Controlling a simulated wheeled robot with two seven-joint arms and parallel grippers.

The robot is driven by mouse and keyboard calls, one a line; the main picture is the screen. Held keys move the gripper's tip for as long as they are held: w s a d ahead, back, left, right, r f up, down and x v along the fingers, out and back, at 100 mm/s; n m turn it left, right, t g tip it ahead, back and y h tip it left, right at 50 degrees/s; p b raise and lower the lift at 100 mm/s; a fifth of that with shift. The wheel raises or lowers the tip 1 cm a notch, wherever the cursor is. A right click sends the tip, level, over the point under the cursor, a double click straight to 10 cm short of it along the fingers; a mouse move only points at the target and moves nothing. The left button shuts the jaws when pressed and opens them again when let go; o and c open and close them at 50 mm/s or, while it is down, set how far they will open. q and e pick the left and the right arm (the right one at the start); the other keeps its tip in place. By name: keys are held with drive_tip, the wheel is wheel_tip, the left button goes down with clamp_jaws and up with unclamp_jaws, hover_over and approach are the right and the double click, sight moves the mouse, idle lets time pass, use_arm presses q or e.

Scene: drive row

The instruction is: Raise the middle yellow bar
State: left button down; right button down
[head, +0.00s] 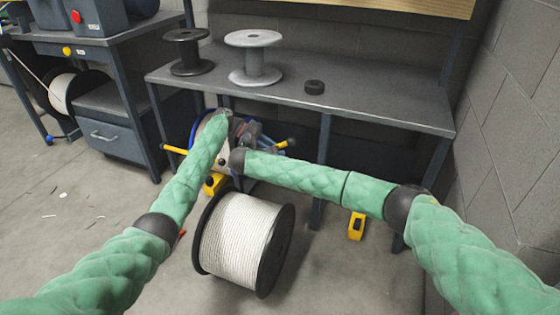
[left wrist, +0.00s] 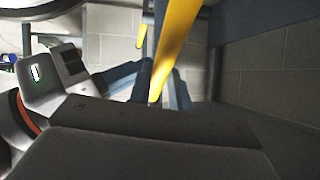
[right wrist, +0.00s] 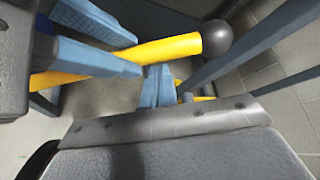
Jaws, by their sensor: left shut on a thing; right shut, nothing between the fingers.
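A yellow bar (head: 174,150) with a dark ball at its end lies across under the bench in the head view, its middle hidden behind my arms. In the right wrist view the bar (right wrist: 165,48) runs to its ball end. My left gripper (left wrist: 160,92) is shut on the bar, which passes between its blue fingers in the left wrist view. My right gripper (right wrist: 152,88) is shut and empty, its blue fingertips together close beside the bar. I cannot tell whether they touch it.
A big spool of white cable (head: 240,240) stands on the floor in front. The grey bench (head: 370,108) above holds a dark spool (head: 188,55), a grey spool (head: 254,60) and a small black ring (head: 314,87). A yellow block (head: 356,226) is on the floor at right.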

drive_tip(key=shift+a+r, duration=0.1)
drive_tip(key=shift+r, duration=0.05)
use_arm(q)
drive_tip(key=shift+a, duration=0.1)
drive_tip(key=shift+f, duration=0.15)
use_arm(e)
drive_tip(key=shift+w+a+r+n+h, duration=0.1)
drive_tip(key=shift+a+r+n+h, duration=0.15)
drive_tip(key=shift+r, duration=0.2)
drive_tip(key=shift+w+a+r+n+h, duration=0.1)
drive_tip(key=shift+a+r+n, duration=0.05)
drive_tip(key=shift+a+r, duration=0.25)
use_arm(q)
drive_tip(key=c, duration=1.3)
unclamp_jaws()
drive_tip(key=shift+f, duration=0.1)
use_arm(e)
drive_tip(key=shift+d+f, duration=0.1)
drive_tip(key=shift+d, duration=0.05)
use_arm(q)
drive_tip(key=shift+r, duration=0.2)
